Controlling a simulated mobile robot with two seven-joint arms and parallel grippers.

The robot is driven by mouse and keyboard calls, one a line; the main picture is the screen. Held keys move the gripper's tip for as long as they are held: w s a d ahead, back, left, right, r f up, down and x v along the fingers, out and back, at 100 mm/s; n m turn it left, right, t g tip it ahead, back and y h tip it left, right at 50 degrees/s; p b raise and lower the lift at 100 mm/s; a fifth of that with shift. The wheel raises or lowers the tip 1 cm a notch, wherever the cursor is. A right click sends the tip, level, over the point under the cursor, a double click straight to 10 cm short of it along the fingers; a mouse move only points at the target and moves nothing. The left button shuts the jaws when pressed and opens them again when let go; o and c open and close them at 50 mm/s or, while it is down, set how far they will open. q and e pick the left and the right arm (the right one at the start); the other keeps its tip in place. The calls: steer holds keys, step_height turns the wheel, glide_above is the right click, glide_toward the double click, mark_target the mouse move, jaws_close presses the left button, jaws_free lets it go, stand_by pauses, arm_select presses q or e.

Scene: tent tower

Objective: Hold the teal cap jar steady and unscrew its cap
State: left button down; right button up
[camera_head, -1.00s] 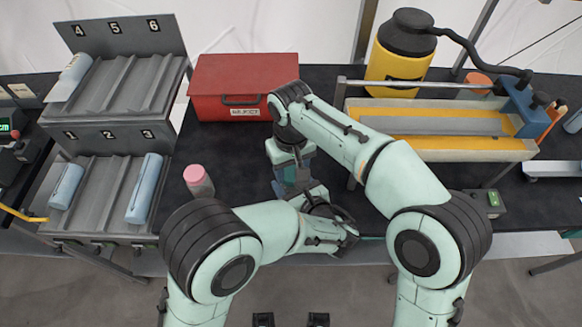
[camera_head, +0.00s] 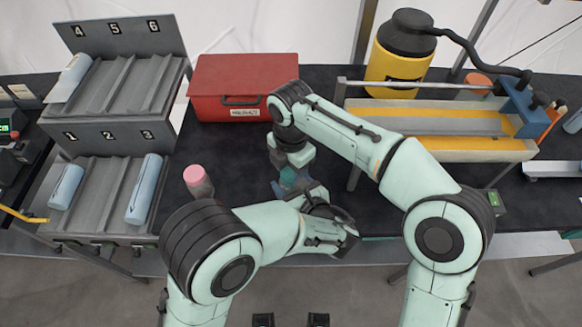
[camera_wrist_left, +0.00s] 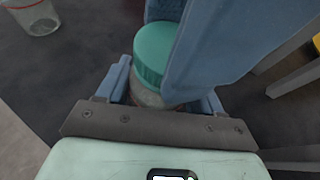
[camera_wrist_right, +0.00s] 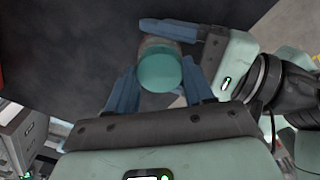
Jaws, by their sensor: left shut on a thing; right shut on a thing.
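The teal cap jar shows its round teal cap (camera_wrist_left: 157,50) and clear body (camera_wrist_left: 150,95) in the left wrist view. My left gripper (camera_head: 288,187) is shut on the jar's body, its blue fingers either side of it. My right gripper (camera_head: 289,172) is above, its fingers down around the cap (camera_wrist_right: 160,73), as the right wrist view shows. One right finger (camera_wrist_left: 205,50) hides part of the cap in the left wrist view. In the head view the jar is mostly hidden between the grippers. I cannot tell whether the cap is loose.
A pink-capped jar (camera_head: 195,178) stands on the dark table, left of the grippers. A red box (camera_head: 240,85) is behind. A numbered grey rack (camera_head: 105,185) holds blue cylinders at left. A yellow-lined tray (camera_head: 440,147) and yellow canister (camera_head: 400,60) are at right.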

mark_target(291, 173)
steer(key=shift+r, duration=0.15)
stand_by(0.5)
steer(key=shift+r, duration=1)
steer(key=shift+r, duration=2)
arm_select(q)
steer(key=shift+c, duration=0.4)
jaws_free()
